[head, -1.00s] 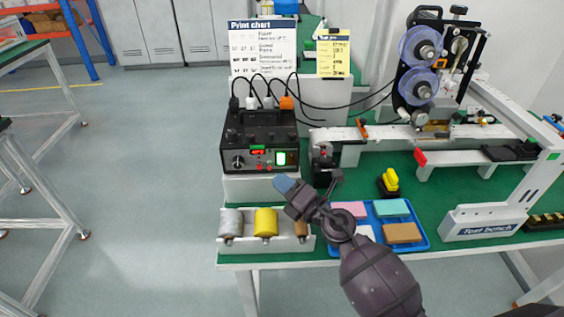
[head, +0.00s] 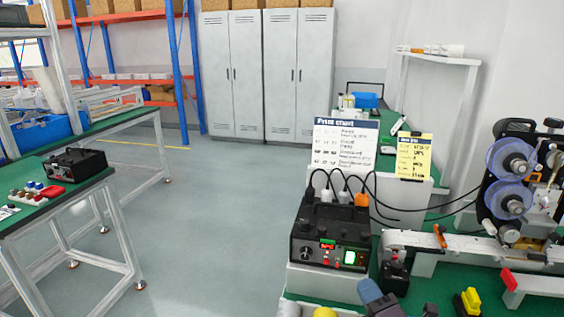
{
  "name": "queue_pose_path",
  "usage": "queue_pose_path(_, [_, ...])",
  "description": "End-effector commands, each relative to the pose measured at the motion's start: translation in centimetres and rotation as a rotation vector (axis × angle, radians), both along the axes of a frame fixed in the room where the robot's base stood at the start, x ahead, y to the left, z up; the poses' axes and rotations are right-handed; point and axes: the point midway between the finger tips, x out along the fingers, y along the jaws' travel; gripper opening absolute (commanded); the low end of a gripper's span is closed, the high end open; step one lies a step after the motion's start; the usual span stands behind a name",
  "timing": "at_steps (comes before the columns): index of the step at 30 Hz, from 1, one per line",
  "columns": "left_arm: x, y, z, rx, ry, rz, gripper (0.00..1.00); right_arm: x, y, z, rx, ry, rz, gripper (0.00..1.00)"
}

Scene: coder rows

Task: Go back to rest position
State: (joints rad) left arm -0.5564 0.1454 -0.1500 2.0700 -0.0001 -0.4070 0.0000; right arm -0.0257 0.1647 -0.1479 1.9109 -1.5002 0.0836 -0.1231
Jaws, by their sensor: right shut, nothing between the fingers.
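My right gripper (head: 372,293) shows only at the bottom edge, with its blue-grey tip in front of the black control box (head: 330,236). It is shut and empty. The rest of my right arm is below the picture. My left gripper is out of view.
The green test bench fills the lower right, with a reel machine (head: 512,175), a yellow-topped black block (head: 467,301) and a print chart (head: 345,145). Another bench (head: 60,205) with a black box stands at the left. Grey lockers (head: 268,75) stand behind. The floor between the benches is clear.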

Motion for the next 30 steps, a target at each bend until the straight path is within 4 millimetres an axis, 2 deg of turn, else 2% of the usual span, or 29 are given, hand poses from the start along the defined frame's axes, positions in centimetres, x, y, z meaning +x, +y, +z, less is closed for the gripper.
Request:
queue_pose_path(3, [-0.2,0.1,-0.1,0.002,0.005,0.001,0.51,-2.1,-3.7,0.3,0.23,0.04,-0.165,0.0])
queue_pose_path(7, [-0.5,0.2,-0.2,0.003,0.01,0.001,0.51,-4.8,-7.5,-0.5,0.476,0.116,-0.348,0.0])
queue_pose_path(12, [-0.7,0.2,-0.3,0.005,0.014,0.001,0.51,-9.2,-11.3,-3.1,0.774,0.267,-0.582,0.0])
queue_pose_path(15, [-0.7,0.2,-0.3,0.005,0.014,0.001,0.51,-12.3,-12.6,-5.1,0.936,0.383,-0.714,0.0])
queue_pose_path(19, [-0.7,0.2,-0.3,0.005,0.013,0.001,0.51,-16.8,-13.0,-7.7,1.119,0.563,-0.877,0.0])
queue_pose_path(24, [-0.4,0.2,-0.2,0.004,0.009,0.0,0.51,-21.9,-12.0,-9.9,1.277,0.789,-1.031,0.0])
queue_pose_path(30, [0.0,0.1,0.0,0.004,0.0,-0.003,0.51,-26.0,-10.5,-10.8,1.364,0.978,-1.133,0.0])
